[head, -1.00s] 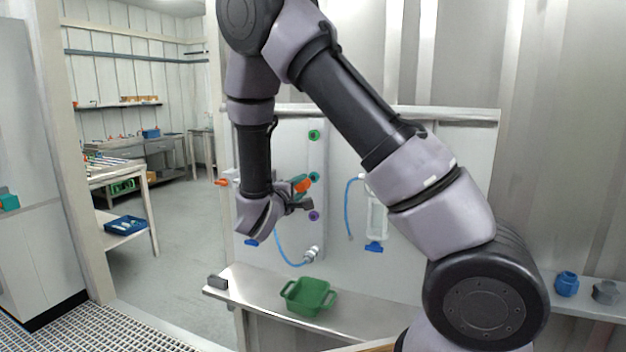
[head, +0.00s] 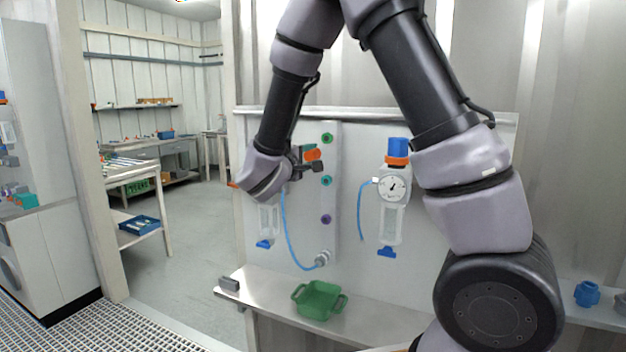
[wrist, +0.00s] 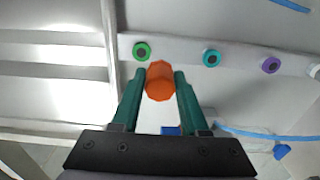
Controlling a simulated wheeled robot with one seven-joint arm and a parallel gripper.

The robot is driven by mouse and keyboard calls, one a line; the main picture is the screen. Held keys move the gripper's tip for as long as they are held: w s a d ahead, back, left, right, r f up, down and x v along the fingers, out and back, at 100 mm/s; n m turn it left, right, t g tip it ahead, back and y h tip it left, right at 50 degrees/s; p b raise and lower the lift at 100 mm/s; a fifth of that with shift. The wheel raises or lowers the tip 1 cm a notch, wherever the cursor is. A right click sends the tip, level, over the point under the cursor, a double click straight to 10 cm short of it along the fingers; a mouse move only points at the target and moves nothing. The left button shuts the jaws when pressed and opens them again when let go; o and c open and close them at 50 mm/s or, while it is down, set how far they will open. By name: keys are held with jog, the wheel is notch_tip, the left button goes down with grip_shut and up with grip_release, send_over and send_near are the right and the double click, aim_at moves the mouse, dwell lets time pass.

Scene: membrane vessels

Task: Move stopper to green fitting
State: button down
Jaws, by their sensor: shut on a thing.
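An orange stopper (wrist: 160,82) is held between the green fingers of my gripper (wrist: 160,90) in the wrist view. In the head view the stopper (head: 312,155) shows at my gripper (head: 308,158), in front of the panel strip. The green fitting (wrist: 141,51) is at the upper left of the stopper in the wrist view; in the head view the green fitting (head: 327,138) is the top one on the strip. The stopper appears apart from it, though the depth gap is hard to tell. The teal fitting (wrist: 211,58) and purple fitting (wrist: 270,65) follow along the same strip.
A clear vessel with a gauge (head: 393,187) and blue cap hangs at the right of the panel. Another vessel (head: 266,222) is partly behind my gripper. A blue hose (head: 287,235) runs down the panel. A green tray (head: 318,314) sits on the shelf below.

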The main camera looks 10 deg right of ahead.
aim_at(326, 138)
jog(key=r, duration=0.3)
jog(key=shift+s+r, duration=0.2)
jog(key=shift+s, duration=0.05)
jog(key=shift+w+d, duration=0.15)
jog(key=shift+x, duration=2.7)
jog(key=shift+w+d, duration=0.35)
jog(key=shift+w, duration=0.1)
jog(key=shift+c, duration=1.7)
grip_release()
jog(key=shift+a, duration=0.1)
